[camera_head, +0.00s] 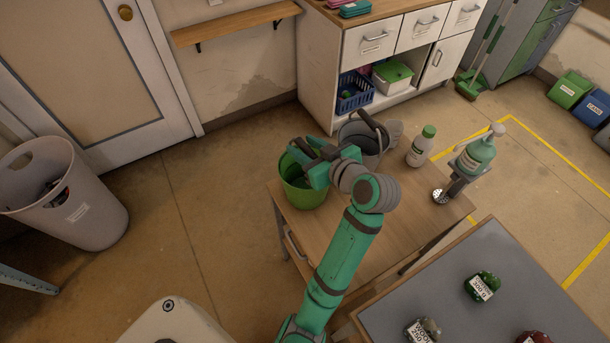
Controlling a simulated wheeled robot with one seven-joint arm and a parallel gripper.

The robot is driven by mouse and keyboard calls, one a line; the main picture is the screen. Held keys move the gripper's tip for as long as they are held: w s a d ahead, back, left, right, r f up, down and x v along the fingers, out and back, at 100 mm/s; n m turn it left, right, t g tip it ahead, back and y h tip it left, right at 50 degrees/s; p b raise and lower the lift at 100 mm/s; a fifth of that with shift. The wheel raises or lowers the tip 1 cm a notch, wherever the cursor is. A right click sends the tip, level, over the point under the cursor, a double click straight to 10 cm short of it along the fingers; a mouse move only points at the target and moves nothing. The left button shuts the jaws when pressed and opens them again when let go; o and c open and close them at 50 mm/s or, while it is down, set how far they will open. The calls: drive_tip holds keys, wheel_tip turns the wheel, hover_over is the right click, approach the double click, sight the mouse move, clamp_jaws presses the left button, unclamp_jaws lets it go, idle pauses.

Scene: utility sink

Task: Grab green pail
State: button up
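The green pail (302,196) stands upright at the left end of a small wooden table. My gripper (301,152) is over the pail's far rim and covers part of its opening. The fingers look small and dark here, and I cannot tell whether they are open or shut, or whether they touch the rim. Any handle on the pail is hidden or too small to make out.
A grey-topped table (505,268) is at lower right. Open floor lies left of the pail.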

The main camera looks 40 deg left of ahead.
drive_tip(key=shift+x, duration=1.55)
clamp_jaws()
